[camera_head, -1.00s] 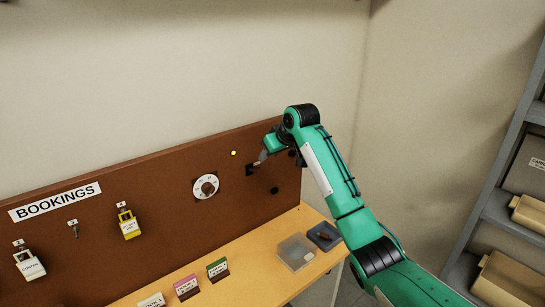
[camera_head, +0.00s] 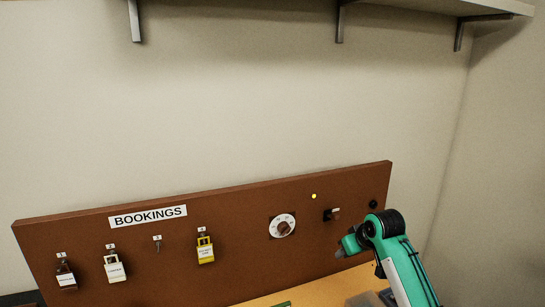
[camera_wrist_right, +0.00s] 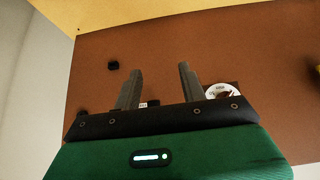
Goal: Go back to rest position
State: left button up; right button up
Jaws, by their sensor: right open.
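My right gripper (camera_head: 338,254) is in front of the brown board (camera_head: 130,260) in the head view, below a small black switch (camera_head: 332,214) and apart from it. In the right wrist view the two fingers of my right gripper (camera_wrist_right: 158,85) stand wide apart with nothing between them. The board (camera_wrist_right: 250,60) lies beyond them, with a white round dial (camera_wrist_right: 222,91) beside the right finger. My left gripper is not in the head view.
The board carries a BOOKINGS sign (camera_head: 148,216), a dial (camera_head: 282,226), a lit yellow lamp (camera_head: 314,196), a yellow padlock (camera_head: 205,250) and a white padlock (camera_head: 114,268). A wooden tabletop (camera_head: 310,292) lies below. A shelf (camera_head: 430,8) hangs high on the wall.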

jog(key=s+a+f+g, duration=0.1)
jog(key=s+f, duration=0.7)
jog(key=s, duration=0.3)
jog(key=s+a+f, duration=0.1)
jog(key=s+f, duration=0.8)
jog(key=s, duration=0.2)
jog(key=s+d+m+g+h, duration=0.2)
jog(key=s, duration=2.3)
notch_tip(320, 180, down, 33)
jog(key=g, duration=0.1)
jog(key=s+d+f+g, duration=0.1)
jog(key=s+d+f, duration=0.2)
jog(key=s+f, duration=1.5)
jog(key=shift+s+f, duration=0.25)
jog(key=shift+s, duration=0.35)
jog(key=shift+d, duration=0.1)
